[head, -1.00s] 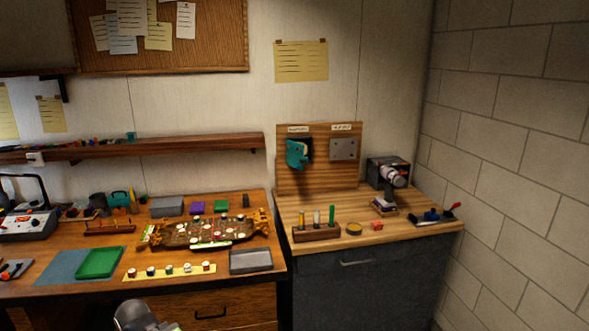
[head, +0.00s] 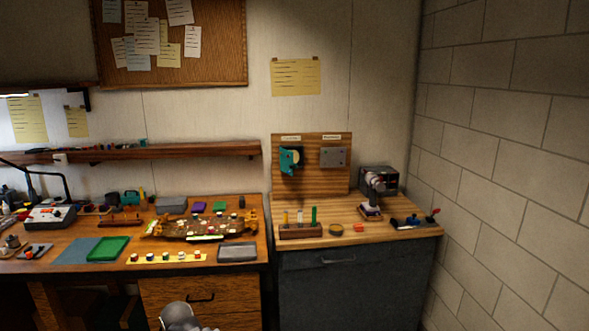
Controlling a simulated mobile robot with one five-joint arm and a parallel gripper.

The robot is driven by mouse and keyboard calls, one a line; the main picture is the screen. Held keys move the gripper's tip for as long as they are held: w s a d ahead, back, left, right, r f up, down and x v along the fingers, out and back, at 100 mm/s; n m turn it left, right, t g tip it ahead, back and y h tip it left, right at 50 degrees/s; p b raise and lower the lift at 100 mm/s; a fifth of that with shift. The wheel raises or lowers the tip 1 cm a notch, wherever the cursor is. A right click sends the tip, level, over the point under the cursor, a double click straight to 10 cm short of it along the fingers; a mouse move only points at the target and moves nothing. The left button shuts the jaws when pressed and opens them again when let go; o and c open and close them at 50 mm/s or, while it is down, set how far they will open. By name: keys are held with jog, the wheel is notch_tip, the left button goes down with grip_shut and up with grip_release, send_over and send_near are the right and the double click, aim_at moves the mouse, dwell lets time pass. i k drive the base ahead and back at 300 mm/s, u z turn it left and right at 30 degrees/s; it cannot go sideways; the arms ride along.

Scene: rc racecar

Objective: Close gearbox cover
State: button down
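A teal cover (head: 287,162) hangs on the left half of an upright wooden board (head: 312,181) at the back of the right-hand bench. It stands at an angle to the board, and a dark area and a pale round part show beside it. This looks like the gearbox with its cover open, but it is small in the picture. A grey plate (head: 333,157) is fixed on the board's right half. A rounded grey part of my own arm shows at the bottom edge, well apart from the board. My gripper is not visible.
The right bench top (head: 390,233) carries a wooden rack (head: 301,231) with upright tools, a small red block (head: 359,228), and a dark machine (head: 378,184). The left workbench holds a chassis (head: 207,226) and a green tray (head: 108,248). A block wall bounds the right.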

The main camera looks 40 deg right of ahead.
aim_at(286, 164)
jog(key=z, duration=0.4)
jog(key=i, duration=1)
jog(key=u, duration=0.1)
